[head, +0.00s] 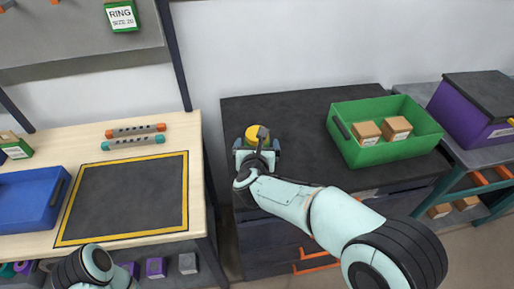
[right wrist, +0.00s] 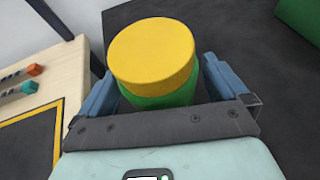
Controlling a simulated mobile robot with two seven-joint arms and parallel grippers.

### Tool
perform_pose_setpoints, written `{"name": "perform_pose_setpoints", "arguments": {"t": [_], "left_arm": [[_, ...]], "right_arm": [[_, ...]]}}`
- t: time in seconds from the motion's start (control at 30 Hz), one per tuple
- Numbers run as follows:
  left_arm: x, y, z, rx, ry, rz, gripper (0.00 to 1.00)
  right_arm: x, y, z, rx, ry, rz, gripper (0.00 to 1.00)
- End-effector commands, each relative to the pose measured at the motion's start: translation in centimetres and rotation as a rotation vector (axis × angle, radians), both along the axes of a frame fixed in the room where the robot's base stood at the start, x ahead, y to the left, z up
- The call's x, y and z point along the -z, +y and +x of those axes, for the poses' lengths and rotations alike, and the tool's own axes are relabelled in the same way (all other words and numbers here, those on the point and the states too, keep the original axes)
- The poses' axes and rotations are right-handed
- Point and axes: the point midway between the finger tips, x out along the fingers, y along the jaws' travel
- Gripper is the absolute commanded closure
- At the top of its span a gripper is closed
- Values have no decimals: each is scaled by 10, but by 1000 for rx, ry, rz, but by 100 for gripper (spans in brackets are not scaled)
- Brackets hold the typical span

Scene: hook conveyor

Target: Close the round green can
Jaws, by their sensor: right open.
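The round green can (right wrist: 165,97) stands on the dark cabinet top, with a yellow lid (right wrist: 152,48) on its top. The lid also shows in the head view (head: 257,131). I cannot tell whether the lid is fully seated. My right gripper (head: 257,145) is open, its two blue fingers on either side of the can in the right wrist view (right wrist: 159,66). Small gaps seem to separate the fingers from the can. The can's lower part is hidden by the gripper. My left gripper is out of view; only part of my left arm shows at the bottom left.
A green crate (head: 361,157) with two cardboard boxes stands on the right of the dark cabinet top (head: 300,115). A wooden table (head: 197,150) with a blue bin (head: 57,200) is to the left. A purple box (head: 453,115) stands at far right.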

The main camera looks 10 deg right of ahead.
Motion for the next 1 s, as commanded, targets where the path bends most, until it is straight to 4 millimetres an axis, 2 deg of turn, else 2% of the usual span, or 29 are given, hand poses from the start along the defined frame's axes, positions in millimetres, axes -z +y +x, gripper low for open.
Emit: {"name": "perform_pose_setpoints", "arguments": {"t": [0.37,0.4,0.43,0.6,0.63,0.67,0.87,1.0], "left_arm": [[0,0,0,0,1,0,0],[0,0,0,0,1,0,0],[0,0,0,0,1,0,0],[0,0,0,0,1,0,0],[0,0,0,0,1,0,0],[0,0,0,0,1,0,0],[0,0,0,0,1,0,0],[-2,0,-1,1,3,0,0]], "right_arm": [[2,-1,4,0,0,0,0],[2,-1,4,0,0,0,3],[2,-1,4,0,0,0,13],[2,-1,4,0,0,0,68],[0,-1,4,-1,-3,1,71],[0,-1,4,-1,-3,1,78],[-1,-1,4,-1,-3,1,78],[-8,-1,4,2,-6,2,78]]}}
